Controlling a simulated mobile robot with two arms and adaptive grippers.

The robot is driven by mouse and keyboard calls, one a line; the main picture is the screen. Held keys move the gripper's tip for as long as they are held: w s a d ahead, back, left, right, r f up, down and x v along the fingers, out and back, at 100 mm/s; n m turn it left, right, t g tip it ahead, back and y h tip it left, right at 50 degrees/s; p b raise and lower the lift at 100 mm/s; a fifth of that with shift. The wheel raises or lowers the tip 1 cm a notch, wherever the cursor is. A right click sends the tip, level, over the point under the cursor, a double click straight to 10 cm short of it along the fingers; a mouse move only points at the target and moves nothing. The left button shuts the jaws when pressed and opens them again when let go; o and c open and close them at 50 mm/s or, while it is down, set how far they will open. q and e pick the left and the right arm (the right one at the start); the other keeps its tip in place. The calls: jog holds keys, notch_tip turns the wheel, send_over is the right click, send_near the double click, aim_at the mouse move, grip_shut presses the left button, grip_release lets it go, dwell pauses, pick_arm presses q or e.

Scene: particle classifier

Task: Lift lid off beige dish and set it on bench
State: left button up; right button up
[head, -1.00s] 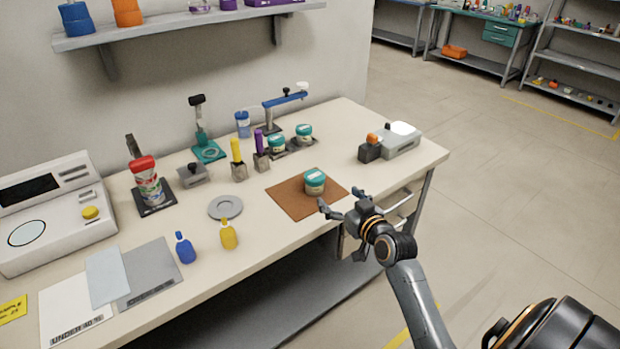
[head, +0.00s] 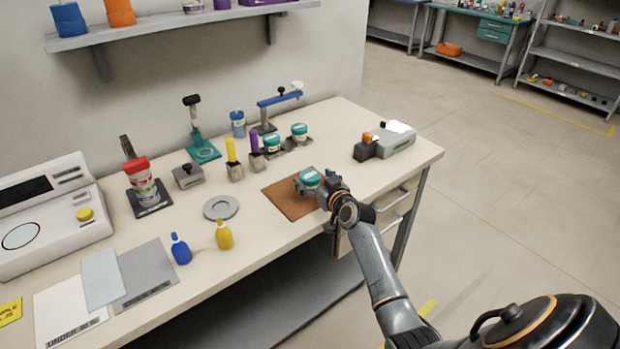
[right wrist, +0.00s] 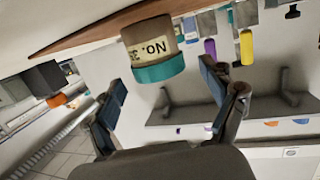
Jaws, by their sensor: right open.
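A beige dish (right wrist: 150,42) with a label and a teal lid (head: 309,177) stands on a brown mat (head: 284,201) near the bench's front edge. The teal lid also shows in the right wrist view (right wrist: 158,70), still on the dish; that view is upside down. My right gripper (head: 313,185) is open at the dish, its fingers spread to either side of the lid. In the right wrist view the fingertips (right wrist: 163,78) are close to the lid, and I see no clear contact. My arm hides part of the dish in the head view. My left gripper is out of view.
Two similar teal-lidded jars (head: 299,131) stand behind the mat. A grey device (head: 388,141) is to the right. A grey ring plate (head: 220,207) and yellow and blue bottles (head: 223,236) are to the left. Bare bench (head: 262,236) lies left of the mat.

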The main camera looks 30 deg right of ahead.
jog(key=shift+w, duration=0.15)
jog(key=c, duration=1.1)
jog(key=shift+c, duration=0.2)
jog(key=shift+r, duration=0.1)
